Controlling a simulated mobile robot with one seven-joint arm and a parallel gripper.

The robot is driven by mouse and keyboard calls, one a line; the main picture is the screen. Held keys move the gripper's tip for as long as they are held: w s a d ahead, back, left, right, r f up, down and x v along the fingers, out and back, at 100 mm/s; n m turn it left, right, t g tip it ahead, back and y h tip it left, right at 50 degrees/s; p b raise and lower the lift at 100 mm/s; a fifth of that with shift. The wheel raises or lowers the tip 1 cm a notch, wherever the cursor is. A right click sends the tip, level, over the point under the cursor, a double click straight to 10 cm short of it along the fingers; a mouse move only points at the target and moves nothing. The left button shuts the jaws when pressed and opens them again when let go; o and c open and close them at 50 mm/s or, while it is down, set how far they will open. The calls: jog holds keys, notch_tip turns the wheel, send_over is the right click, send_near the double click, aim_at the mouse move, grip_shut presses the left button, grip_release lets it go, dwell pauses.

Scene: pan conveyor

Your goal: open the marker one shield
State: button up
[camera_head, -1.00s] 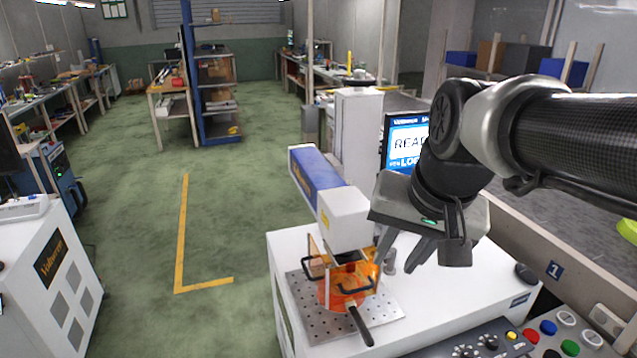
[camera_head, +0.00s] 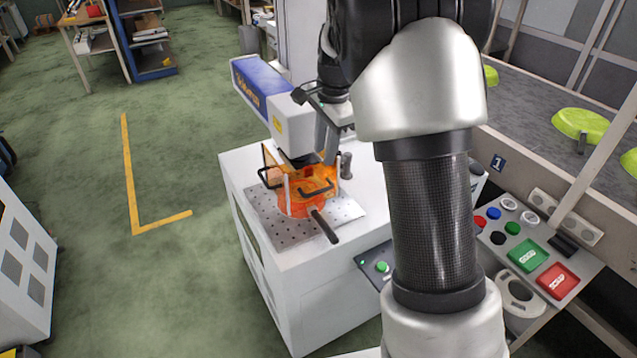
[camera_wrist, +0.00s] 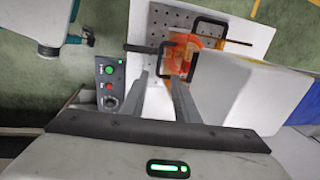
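The orange see-through shield (camera_head: 296,204) stands around the work spot under the white marker head (camera_head: 294,122). It has black bar handles (camera_head: 316,192). A dark pan handle (camera_head: 325,228) sticks out in front of it. The shield also shows in the wrist view (camera_wrist: 177,64), with a black handle (camera_wrist: 210,21) at its far side. My gripper (camera_wrist: 157,76) has its two fingers apart, with nothing between them, pointing toward the shield's near side. In the head view my gripper (camera_head: 329,147) is beside the shield's upper right, partly hidden by my arm. I cannot tell whether it touches a handle.
The shield stands on a perforated plate (camera_head: 262,222) on a white cabinet (camera_head: 285,265). A small control box (camera_wrist: 110,85) with a green button is beside the plate. A button panel (camera_head: 530,250) and a conveyor (camera_head: 540,100) with green pans lie right.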

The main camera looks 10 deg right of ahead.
aim_at(319, 191)
jog(key=f, duration=0.4)
jog(key=w+f, duration=0.1)
jog(key=f, duration=0.4)
jog(key=w+f, duration=0.1)
jog(key=f, duration=0.3)
jog(key=shift+w+a+f+b, duration=0.1)
jog(key=shift+a+f+b, duration=0.05)
jog(key=shift+a+b, duration=0.25)
jog(key=shift+c, duration=0.4)
grip_shut()
